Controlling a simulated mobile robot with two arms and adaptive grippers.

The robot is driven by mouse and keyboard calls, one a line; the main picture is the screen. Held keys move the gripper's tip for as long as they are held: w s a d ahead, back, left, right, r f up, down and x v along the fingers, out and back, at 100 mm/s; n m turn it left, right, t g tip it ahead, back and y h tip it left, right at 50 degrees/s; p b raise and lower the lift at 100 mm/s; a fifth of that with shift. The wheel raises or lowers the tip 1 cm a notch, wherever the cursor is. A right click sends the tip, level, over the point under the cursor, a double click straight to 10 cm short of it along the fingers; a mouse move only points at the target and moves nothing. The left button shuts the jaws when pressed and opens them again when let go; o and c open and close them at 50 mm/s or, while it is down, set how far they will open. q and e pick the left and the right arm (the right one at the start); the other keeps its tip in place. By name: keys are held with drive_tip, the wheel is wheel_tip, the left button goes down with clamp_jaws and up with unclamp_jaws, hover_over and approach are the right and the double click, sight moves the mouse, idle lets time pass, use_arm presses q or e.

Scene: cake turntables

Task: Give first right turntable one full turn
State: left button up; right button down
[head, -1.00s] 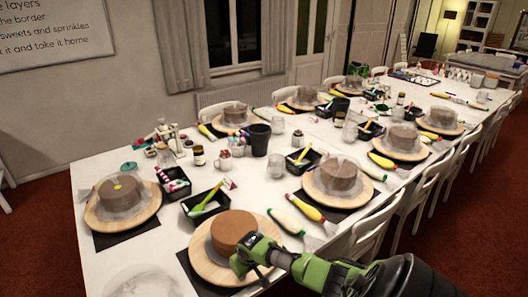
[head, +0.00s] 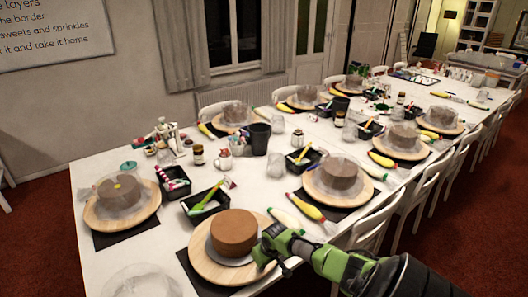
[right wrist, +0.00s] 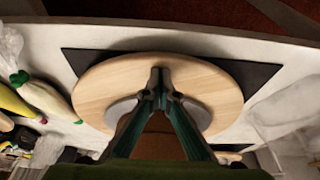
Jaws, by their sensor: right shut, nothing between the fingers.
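The first right turntable (head: 213,270) is a round wooden disc on a dark mat at the near end of the table. A brown cake (head: 234,232) on a grey board stands at its middle, with no clear cover. My right gripper (head: 262,255) is green and black, shut and empty, at the disc's right edge. In the right wrist view the closed fingertips (right wrist: 158,75) lie over the wooden disc (right wrist: 105,85); I cannot tell if they touch it. The fingers hide part of the cake. My left gripper is out of view.
Another turntable with a covered cake (head: 121,192) stands to the left. A black tray with a green spatula (head: 207,203) is just behind the disc. Piping bags (head: 285,219) lie to its right. A clear dome (head: 137,283) is at the near left.

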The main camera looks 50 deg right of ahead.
drive_tip(key=shift+d, duration=0.15)
drive_tip(key=shift+r, duration=1.45)
drive_tip(key=w+a, duration=0.1)
drive_tip(key=a, duration=0.2)
drive_tip(key=w+a, duration=0.1)
drive_tip(key=a, duration=0.2)
drive_tip(key=w+a, duration=0.1)
drive_tip(key=a, duration=0.2)
drive_tip(key=shift+w+a, duration=0.15)
drive_tip(key=shift+a, duration=0.15)
drive_tip(key=w+a+b, duration=0.1)
drive_tip(key=w, duration=0.2)
drive_tip(key=w+a+b, duration=0.1)
drive_tip(key=w+b, duration=0.1)
drive_tip(key=w, duration=0.1)
drive_tip(key=w+a+b, duration=0.1)
drive_tip(key=w+a, duration=0.1)
drive_tip(key=shift+w+f, duration=0.25)
drive_tip(key=shift+w, duration=0.15)
drive_tip(key=shift+w+r, duration=0.1)
drive_tip(key=shift+w, duration=0.1)
drive_tip(key=shift+r, duration=0.1)
drive_tip(key=shift+s, duration=0.15)
